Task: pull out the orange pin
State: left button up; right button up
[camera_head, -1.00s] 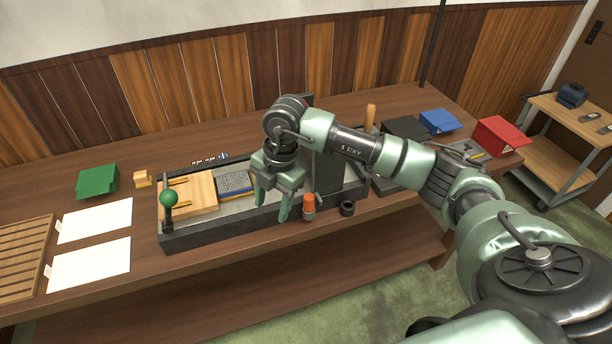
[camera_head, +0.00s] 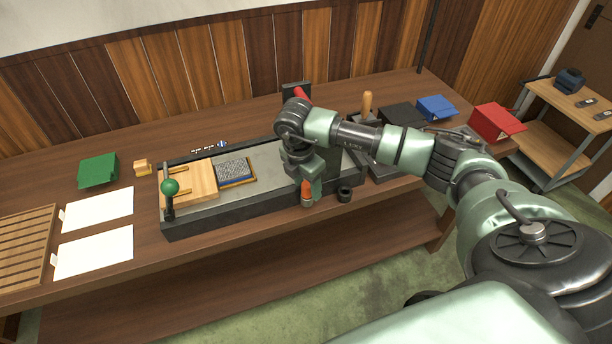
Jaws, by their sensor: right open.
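The orange pin (camera_head: 306,188) stands at the front edge of the grey machine bed (camera_head: 262,202), right of its middle. My right gripper (camera_head: 308,187) points down over the pin, and its fingers are around or just behind the pin's top. The gripper is open, and whether a finger touches the pin cannot be told. The pin's upper end is partly hidden by the gripper. My left gripper is not in view.
A green ball knob (camera_head: 170,187) on a lever stands at the bed's left end, by a wooden block (camera_head: 202,182) and a type block (camera_head: 235,172). A black ring (camera_head: 344,194) sits right of the pin. White sheets (camera_head: 93,257) lie left.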

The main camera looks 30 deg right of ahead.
aim_at(307, 184)
jog(key=shift+c, duration=0.2)
jog(key=shift+s, duration=0.1)
grip_shut()
jog(key=c, duration=0.9)
grip_release()
jog(key=shift+r, duration=0.1)
jog(key=shift+c, duration=0.2)
grip_shut()
jog(key=shift+r, duration=0.1)
jog(key=shift+w+r, duration=0.15)
jog(key=shift+w, duration=0.05)
jog(key=shift+w+r+p, duration=0.15)
jog(key=shift+r+p, duration=0.15)
jog(key=shift+r, duration=0.2)
jog(key=shift+s+r+p, duration=0.15)
jog(key=shift+r+p, duration=0.8)
jog(key=shift+r, duration=0.3)
jog(key=shift+s+r+p, duration=0.1)
jog(key=shift+r+p, duration=0.85)
jog(key=shift+r, duration=0.3)
